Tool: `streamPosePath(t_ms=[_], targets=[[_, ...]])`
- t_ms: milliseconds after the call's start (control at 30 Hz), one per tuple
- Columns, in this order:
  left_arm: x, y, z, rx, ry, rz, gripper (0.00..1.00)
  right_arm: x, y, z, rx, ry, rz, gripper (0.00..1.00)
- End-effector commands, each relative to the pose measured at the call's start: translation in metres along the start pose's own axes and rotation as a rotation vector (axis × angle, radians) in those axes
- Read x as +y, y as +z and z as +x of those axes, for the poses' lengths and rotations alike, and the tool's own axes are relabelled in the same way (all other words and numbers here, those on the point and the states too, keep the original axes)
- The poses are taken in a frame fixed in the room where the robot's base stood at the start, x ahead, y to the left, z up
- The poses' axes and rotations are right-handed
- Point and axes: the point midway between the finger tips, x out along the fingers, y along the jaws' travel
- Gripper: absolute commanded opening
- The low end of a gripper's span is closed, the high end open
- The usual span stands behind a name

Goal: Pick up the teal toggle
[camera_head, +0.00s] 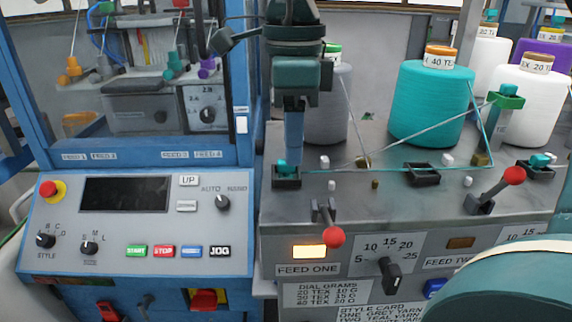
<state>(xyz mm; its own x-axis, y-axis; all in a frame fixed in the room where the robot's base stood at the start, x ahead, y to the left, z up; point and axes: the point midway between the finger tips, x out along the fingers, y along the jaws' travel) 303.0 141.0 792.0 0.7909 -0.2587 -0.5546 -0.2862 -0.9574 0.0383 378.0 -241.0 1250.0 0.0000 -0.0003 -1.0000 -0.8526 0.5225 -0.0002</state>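A small teal piece (282,165), which looks like the teal toggle, sits in a black holder (286,182) on the grey machine top. A similar teal piece (539,159) sits in another black holder (536,173) at the far right. My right gripper (293,158) reaches down from the top middle, its blue fingers just above and beside the first teal piece. The fingers overlap in this view, so their gap and any contact with the piece are hidden. My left gripper is not in view.
A teal yarn cone (425,105) and a grey cone (326,110) stand behind. Thread crosses the machine top past a third black holder (422,175). A blue-framed control panel (135,215) is at left.

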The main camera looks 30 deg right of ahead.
Motion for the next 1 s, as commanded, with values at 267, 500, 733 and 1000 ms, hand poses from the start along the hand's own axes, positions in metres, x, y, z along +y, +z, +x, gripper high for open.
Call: streamPosePath(t_ms=[267, 500, 733, 1000], targets=[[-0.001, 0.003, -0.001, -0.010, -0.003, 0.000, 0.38, 0.000, -0.001, 0.025, -0.001, 0.000, 0.001, 0.40], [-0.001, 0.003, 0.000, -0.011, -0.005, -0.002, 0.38, -0.001, -0.001, 0.025, -0.001, 0.000, 0.001, 0.35], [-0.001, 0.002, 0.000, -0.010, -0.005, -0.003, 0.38, -0.001, -0.001, 0.025, 0.000, 0.000, 0.000, 0.16], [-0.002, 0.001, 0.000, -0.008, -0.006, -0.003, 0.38, -0.001, -0.001, 0.024, 0.000, 0.000, 0.000, 0.00]])
